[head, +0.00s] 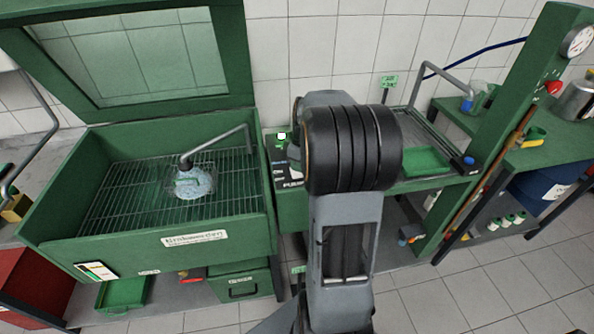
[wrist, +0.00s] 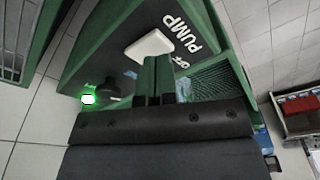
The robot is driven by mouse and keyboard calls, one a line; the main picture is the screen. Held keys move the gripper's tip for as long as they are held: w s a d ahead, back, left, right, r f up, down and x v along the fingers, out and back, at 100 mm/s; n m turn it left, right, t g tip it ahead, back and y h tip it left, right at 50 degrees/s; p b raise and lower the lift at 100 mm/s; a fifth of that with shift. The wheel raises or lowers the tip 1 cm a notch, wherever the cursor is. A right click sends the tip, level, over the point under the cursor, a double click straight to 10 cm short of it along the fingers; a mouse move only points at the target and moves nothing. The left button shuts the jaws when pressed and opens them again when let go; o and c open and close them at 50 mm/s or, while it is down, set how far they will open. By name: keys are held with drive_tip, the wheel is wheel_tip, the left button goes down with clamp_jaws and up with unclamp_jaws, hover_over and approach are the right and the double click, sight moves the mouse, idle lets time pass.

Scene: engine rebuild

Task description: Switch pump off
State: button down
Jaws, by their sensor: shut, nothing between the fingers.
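In the wrist view the pump panel is a dark face on a green housing, with white PUMP lettering (wrist: 187,32) and a second word partly hidden by my fingers. A white block-shaped switch (wrist: 150,46) lies beside the lettering. A lamp (wrist: 88,98) on the panel glows green; it also shows in the head view (head: 282,136). My gripper (wrist: 153,62) is shut and empty, its fingertips close to the switch's lower edge. I cannot tell whether they touch. In the head view my arm hides the gripper and most of the panel.
A green wash basin (head: 150,243) with an open lid and a wire grate stands left of the panel. Water or foam (head: 193,184) lies under its spout (head: 187,162). A green tray (head: 425,161) and a green post (head: 505,125) with a gauge are to the right.

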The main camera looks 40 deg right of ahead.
sight(298, 175)
drive_tip(key=shift+f+b, duration=0.95)
drive_tip(key=shift+f, duration=0.3)
idle(0.4)
drive_tip(key=shift+r, duration=0.1)
drive_tip(key=shift+r+p, duration=2.65)
drive_tip(key=shift+r, duration=0.85)
